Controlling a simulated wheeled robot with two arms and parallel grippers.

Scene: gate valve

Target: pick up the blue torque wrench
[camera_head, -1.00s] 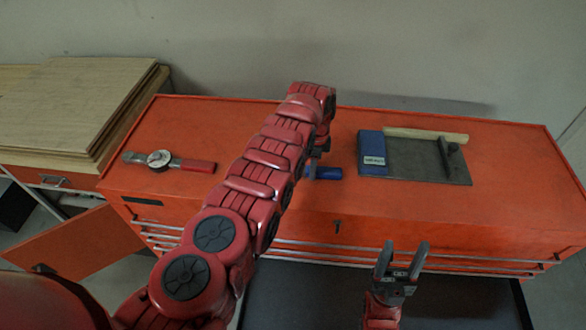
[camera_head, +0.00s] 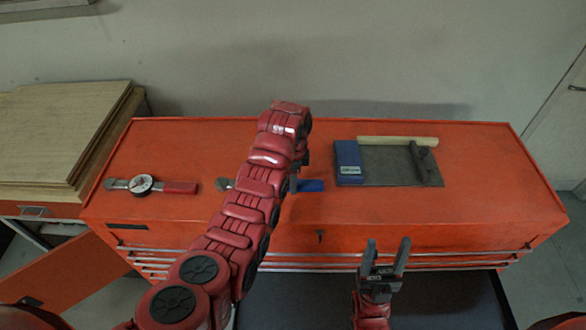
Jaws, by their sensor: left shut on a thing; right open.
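The blue torque wrench (camera_head: 311,186) lies across the orange cabinet top, left of centre. Its blue handle shows right of my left arm, and a metal end shows left of that arm; the middle is hidden behind it. My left gripper (camera_head: 294,184) points down at the near end of the blue handle and is shut on the wrench, though my arm covers most of the grip. I cannot tell whether the wrench is clear of the surface. My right gripper (camera_head: 384,256) is open and empty, in front of the cabinet, with its fingers pointing up in the picture.
A red-handled wrench with a round dial (camera_head: 144,185) lies at the left of the orange cabinet top (camera_head: 480,190). A dark plate (camera_head: 390,172) with a blue box (camera_head: 348,162) lies right of centre. Stacked wooden boards (camera_head: 60,135) stand at left. The cabinet's right side is clear.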

